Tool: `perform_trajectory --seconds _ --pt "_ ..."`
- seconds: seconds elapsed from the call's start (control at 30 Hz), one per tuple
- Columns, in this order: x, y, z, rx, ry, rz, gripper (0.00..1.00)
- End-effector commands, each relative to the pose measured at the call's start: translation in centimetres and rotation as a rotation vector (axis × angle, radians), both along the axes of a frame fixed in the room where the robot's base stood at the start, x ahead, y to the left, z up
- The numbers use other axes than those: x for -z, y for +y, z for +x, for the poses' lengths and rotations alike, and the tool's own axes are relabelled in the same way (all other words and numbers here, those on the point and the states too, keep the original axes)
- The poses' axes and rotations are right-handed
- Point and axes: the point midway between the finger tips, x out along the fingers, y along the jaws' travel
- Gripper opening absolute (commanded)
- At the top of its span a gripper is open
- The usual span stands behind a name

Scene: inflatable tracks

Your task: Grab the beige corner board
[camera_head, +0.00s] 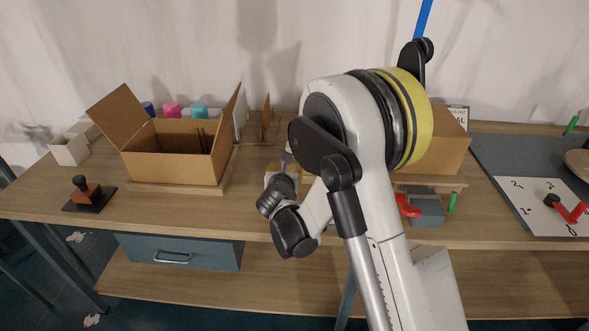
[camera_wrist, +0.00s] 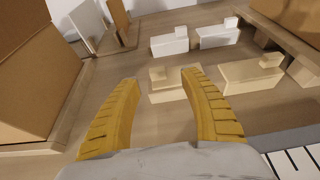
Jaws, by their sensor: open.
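My gripper (camera_wrist: 160,80) is open in the wrist view, with two ribbed yellow fingers spread apart and nothing held. A beige L-shaped corner board (camera_wrist: 166,92) lies on the wooden table just beyond and between the fingertips, the right fingertip overlapping its edge in the picture. A second beige corner board (camera_wrist: 250,76) lies to the right of the right finger. Two paler, whitish corner boards, one (camera_wrist: 169,45) on the left and one (camera_wrist: 217,36) on the right, lie farther back. In the head view my arm hides most of this area.
An open cardboard box (camera_head: 172,157) stands left of my gripper. Upright panels (camera_wrist: 97,25) stand behind it. A cardboard box (camera_head: 445,145) on a wooden stand is at the right. A stamp (camera_head: 86,190) lies at the far left. Bare tabletop surrounds the boards.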

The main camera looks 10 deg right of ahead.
Motion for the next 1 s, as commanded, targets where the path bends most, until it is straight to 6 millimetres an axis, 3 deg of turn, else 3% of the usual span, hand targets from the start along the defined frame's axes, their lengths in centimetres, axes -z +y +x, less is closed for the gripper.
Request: perform_trajectory --seconds 0.5,0.77,0.8,0.93,1.0 --pt "2.6 -1.6 6.4 0.002 0.000 0.004 0.52" --pt "2.5 -1.7 6.8 0.000 0.000 0.003 0.52" --pt "2.5 -1.7 6.8 0.000 0.000 0.003 0.48" --pt "2.5 -1.7 6.8 0.000 0.000 0.003 0.08" --pt "2.5 -1.7 6.8 0.000 0.000 0.003 0.03"
